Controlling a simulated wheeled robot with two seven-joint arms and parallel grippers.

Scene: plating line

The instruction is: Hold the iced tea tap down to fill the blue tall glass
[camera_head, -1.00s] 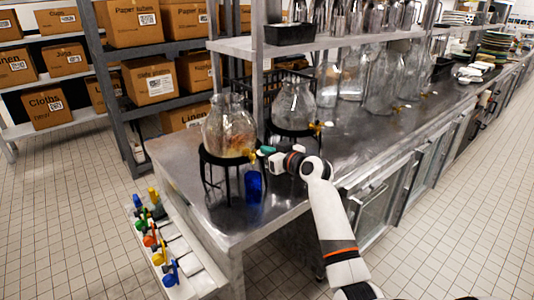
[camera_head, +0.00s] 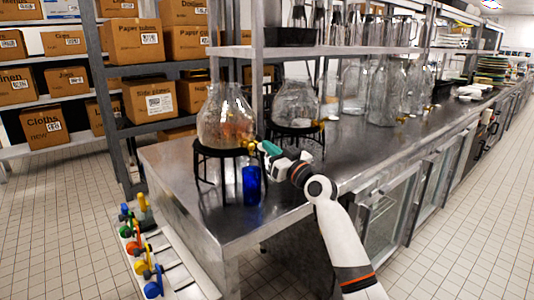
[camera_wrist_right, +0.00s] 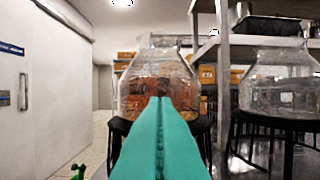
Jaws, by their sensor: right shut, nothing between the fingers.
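The near glass dispenser (camera_head: 224,118) stands on a black stand (camera_head: 202,150) at the left end of the steel counter, with some orange-brown tea visible inside. Its gold tap (camera_head: 250,146) points toward the counter's front. The blue tall glass (camera_head: 252,186) stands upright on the counter below the tap. I cannot see its fill level. My right gripper (camera_head: 267,148) has teal fingers, shut and empty, with their tips close beside the tap; contact cannot be told. In the right wrist view, the shut fingers (camera_wrist_right: 158,105) point at the dispenser (camera_wrist_right: 150,62) and hide the tap. My left gripper is not in view.
A second dispenser (camera_head: 296,103) stands to the right on its own black stand. Tall glass bottles (camera_head: 385,90) stand farther along the counter. A shelf post (camera_head: 258,70) rises behind the dispensers. A low rack with coloured taps (camera_head: 142,250) is at the left front.

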